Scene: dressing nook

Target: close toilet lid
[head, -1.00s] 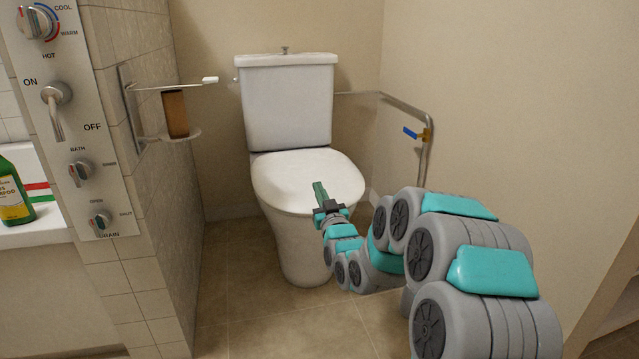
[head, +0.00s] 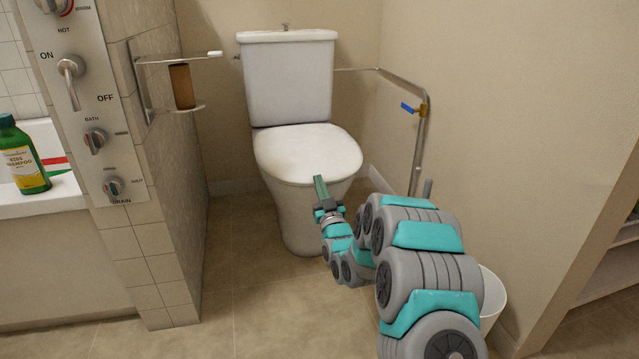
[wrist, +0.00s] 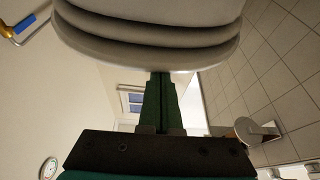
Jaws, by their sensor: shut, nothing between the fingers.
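The white toilet (head: 290,90) stands against the back wall in the head view. Its lid (head: 308,150) lies flat, down over the bowl. My gripper (head: 320,182) is shut and empty, its green fingers pointing up at the front edge of the lid. In the wrist view the shut fingers (wrist: 160,88) reach to the stacked rounded edges of the toilet lid and seat (wrist: 150,40). I cannot tell whether the fingertips touch them.
A white bin (head: 492,295) stands at the lower right. A tiled partition with a control panel (head: 90,110) and a paper holder (head: 182,88) is on the left. A shampoo bottle (head: 24,160) sits on the tub edge. Floor left of the toilet is clear.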

